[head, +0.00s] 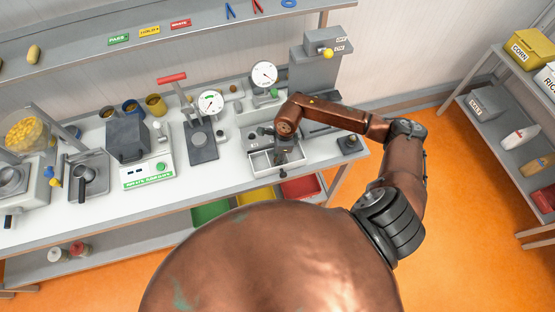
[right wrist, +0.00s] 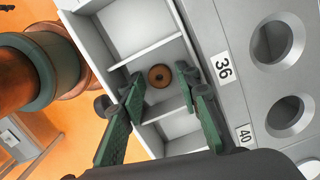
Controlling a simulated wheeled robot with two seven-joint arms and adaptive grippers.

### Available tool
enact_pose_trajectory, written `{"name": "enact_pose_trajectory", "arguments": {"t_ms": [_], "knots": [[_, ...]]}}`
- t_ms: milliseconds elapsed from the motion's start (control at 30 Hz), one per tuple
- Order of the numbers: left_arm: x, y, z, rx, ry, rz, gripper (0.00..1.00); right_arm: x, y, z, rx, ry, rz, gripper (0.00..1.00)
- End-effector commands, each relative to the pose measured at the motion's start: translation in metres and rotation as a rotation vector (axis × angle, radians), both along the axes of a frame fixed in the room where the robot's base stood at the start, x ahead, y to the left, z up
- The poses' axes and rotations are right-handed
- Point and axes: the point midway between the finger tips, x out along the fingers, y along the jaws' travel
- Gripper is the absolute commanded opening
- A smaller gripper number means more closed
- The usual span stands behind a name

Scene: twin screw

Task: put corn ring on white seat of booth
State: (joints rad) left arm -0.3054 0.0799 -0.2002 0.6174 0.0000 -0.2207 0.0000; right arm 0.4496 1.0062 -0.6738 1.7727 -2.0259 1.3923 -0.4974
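A small brown ring (right wrist: 160,76) with a dark hole lies in a middle compartment of the white divided tray (right wrist: 147,49). I cannot tell from its look whether it is the corn ring. My right gripper (right wrist: 157,82) is open, its two green fingers on either side of the ring, with gaps visible to it. In the head view my right gripper (head: 284,151) is above the white tray (head: 277,176) on the bench, and the ring is not visible there. I cannot make out a white seat; a grey booth-like unit (head: 312,73) stands at the bench's back right. My left gripper is out of view.
A grey block (right wrist: 235,90) with round holes, labelled 36 and 40, adjoins the tray. Dial gauges (head: 210,103), a scale (head: 147,172) and a lever press (head: 200,140) stand to the left. Coloured bins (head: 300,188) sit below the bench; a shelf (head: 160,46) runs above.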

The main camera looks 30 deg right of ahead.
Motion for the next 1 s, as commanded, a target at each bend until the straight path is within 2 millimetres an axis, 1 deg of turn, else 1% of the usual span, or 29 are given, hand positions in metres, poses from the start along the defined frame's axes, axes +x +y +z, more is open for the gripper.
{"name": "enact_pose_trajectory", "arguments": {"t_ms": [67,300,500,767,867,1000], "knots": [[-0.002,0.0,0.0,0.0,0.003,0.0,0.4,0.0,0.0,0.0,0.0,0.0,0.0,0.29],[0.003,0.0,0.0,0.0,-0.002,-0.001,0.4,0.0,0.0,0.0,0.0,0.0,0.001,0.14],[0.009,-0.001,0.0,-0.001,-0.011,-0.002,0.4,0.0,0.0,0.0,0.0,0.0,0.001,0.14],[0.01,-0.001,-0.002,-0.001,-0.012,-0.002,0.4,0.001,0.0,0.004,0.0,-0.002,0.001,0.14],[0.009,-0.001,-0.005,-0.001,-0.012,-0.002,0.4,0.001,0.0,0.011,0.0,-0.003,0.002,0.14],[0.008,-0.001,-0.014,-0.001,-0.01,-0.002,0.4,0.002,-0.001,0.029,-0.001,-0.004,0.002,0.14]]}}
